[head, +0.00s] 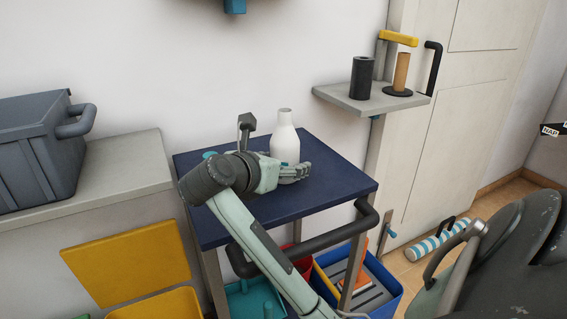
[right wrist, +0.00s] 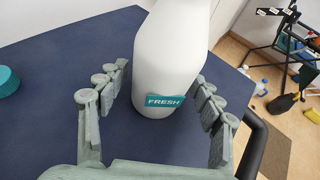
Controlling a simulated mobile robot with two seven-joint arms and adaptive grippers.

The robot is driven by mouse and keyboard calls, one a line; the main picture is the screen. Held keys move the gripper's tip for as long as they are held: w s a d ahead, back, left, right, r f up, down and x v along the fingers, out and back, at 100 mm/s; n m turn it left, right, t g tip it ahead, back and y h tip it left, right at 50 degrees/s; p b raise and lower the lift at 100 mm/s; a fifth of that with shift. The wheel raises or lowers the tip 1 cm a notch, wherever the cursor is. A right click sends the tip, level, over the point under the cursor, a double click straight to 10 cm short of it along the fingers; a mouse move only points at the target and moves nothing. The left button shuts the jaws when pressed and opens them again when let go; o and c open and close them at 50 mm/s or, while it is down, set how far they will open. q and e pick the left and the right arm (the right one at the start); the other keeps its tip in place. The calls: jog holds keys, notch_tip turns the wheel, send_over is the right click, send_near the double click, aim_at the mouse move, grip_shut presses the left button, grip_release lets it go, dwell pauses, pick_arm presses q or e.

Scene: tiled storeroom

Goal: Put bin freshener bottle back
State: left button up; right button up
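The white bottle (head: 285,143) stands upright on the dark blue top (head: 335,172) of a cart. In the right wrist view the bottle (right wrist: 168,60) has a teal label reading FRESH, and its upper end is out of frame. My right gripper (head: 296,172) is low at the bottle's side. In the wrist view the fingers of my right gripper (right wrist: 163,78) are spread on either side of the bottle, with small gaps visible, so it is open around it. My left gripper is not in view.
A round teal item (right wrist: 6,81) lies on the cart top. A grey shelf (head: 345,96) at right holds a black cylinder (head: 362,78) and a brown roll (head: 402,72). A grey crate (head: 38,150) stands on the left counter. A dark handle (head: 310,243) runs along the cart's front.

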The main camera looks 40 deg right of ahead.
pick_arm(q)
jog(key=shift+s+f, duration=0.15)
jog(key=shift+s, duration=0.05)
pick_arm(e)
jog(key=shift+r, duration=0.15)
jog(key=shift+v, duration=0.85)
jog(key=v, duration=0.5)
jog(key=shift+a, duration=0.1)
jog(key=shift+s+a+r, duration=0.1)
jog(key=shift+a, duration=0.1)
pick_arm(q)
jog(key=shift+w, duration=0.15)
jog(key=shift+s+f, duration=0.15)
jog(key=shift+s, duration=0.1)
